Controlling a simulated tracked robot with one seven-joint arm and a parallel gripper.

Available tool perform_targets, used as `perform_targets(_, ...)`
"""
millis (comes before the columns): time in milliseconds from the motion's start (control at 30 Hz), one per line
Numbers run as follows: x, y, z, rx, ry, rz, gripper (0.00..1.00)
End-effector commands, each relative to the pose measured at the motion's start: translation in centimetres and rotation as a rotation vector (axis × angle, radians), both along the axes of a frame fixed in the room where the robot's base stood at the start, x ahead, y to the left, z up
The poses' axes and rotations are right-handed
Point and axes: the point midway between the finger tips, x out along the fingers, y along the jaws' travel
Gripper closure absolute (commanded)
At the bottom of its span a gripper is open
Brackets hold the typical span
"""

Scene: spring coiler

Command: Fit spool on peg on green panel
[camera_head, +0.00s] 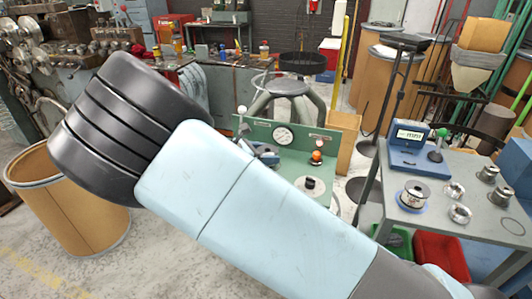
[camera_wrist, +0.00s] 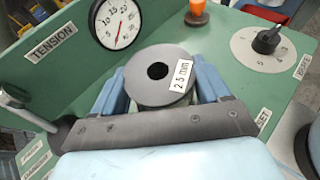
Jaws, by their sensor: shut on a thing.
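In the wrist view my gripper (camera_wrist: 160,80) is shut on a dark grey spool (camera_wrist: 140,88), with a blue finger on each side. The spool has a round centre hole and a white "2.5 mm" label. Its face is turned to the camera, in front of the green panel (camera_wrist: 235,40). The panel also shows in the head view (camera_head: 255,130), partly behind my arm. No peg can be made out; it may be hidden behind the spool or gripper. I cannot tell whether the spool touches the panel.
The panel carries a tension gauge (camera_wrist: 118,20), an orange lamp (camera_wrist: 197,12), a black knob on a white dial (camera_wrist: 266,40) and a white-tipped lever (camera_wrist: 18,97) beside my gripper.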

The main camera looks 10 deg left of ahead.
Motion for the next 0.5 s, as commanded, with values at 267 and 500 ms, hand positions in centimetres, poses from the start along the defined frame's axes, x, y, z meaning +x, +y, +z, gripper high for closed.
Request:
perform_targets(267,0.03,0.00,-0.53,-0.001,0.001,0.000,0.71)
perform_targets(500,0.03,0.00,-1.00,-0.001,0.001,0.000,0.71)
